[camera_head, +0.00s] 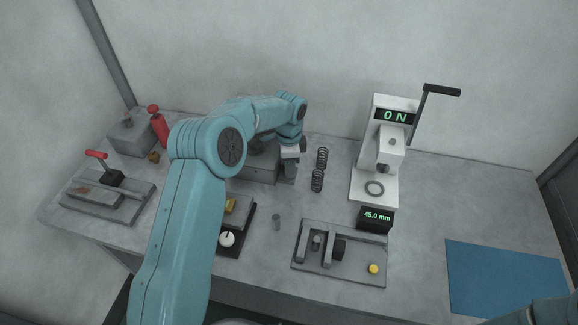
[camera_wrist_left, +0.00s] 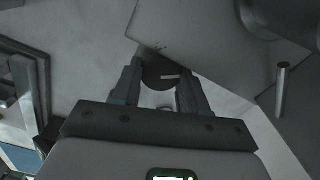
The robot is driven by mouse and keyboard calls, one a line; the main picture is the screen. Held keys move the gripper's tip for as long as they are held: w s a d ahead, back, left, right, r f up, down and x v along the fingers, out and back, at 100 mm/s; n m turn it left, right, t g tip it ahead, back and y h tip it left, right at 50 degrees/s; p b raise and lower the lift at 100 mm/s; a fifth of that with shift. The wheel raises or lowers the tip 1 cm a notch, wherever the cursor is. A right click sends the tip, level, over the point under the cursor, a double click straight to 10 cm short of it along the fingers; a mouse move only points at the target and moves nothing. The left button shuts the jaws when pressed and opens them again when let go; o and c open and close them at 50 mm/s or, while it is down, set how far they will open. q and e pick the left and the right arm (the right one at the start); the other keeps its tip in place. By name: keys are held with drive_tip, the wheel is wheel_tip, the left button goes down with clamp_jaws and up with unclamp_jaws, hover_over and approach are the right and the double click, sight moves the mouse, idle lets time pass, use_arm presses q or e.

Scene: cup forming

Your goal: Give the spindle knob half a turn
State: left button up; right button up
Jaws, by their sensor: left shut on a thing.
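My left gripper (camera_head: 290,154) reaches down at the grey block-shaped fixture (camera_head: 258,172) at the back middle of the bench, in the head view. In the left wrist view the gripper (camera_wrist_left: 160,80) has its two fingers on either side of a dark round knob (camera_wrist_left: 156,68) with a pale line mark across it. The gripper is shut on this knob. The pale mark lies close to level in that picture. In the head view the knob is hidden by my arm and gripper. My right gripper is not in view; only a bit of teal arm shows at the lower right corner.
A white press (camera_head: 376,160) with an ON display and a 45.0 mm readout (camera_head: 375,219) stand further right.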

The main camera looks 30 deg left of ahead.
use_arm(q)
drive_tip(key=shift+s+d+f+n, duration=0.1)
drive_tip(key=shift+s+f+n, duration=0.1)
drive_tip(key=shift+f+n, duration=0.3)
drive_tip(key=shift+r, duration=0.1)
drive_tip(key=o, duration=1.1)
drive_tip(key=shift+c, duration=0.2)
drive_tip(key=shift+w, duration=0.25)
drive_tip(key=shift+r, duration=0.15)
drive_tip(key=shift+r, duration=0.15)
